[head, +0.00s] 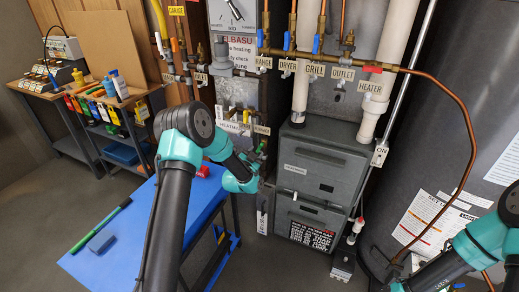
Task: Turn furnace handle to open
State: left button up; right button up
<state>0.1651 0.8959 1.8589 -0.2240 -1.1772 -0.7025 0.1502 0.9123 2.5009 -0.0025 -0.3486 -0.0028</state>
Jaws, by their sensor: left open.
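My left arm reaches up from the bottom and bends down to the right, toward the grey furnace cabinet (322,165). My left gripper (258,156) is small and dark in front of the pipes left of the cabinet, and is open. Several small tags hang there, and a small yellow handle (245,116) shows just above. I cannot read which tag is the furnace's or tell whether the gripper touches a handle. Part of that pipework is hidden behind my arm.
Overhead copper pipe carries blue handles (286,41) and a red handle (372,69) above the HEATER tag. A large dark tank (440,120) stands right.

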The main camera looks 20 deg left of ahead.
aim_at(259, 148)
pick_arm(q)
jog(key=shift+w+d, duration=0.1)
jog(key=shift+w, duration=2.15)
grip_shut()
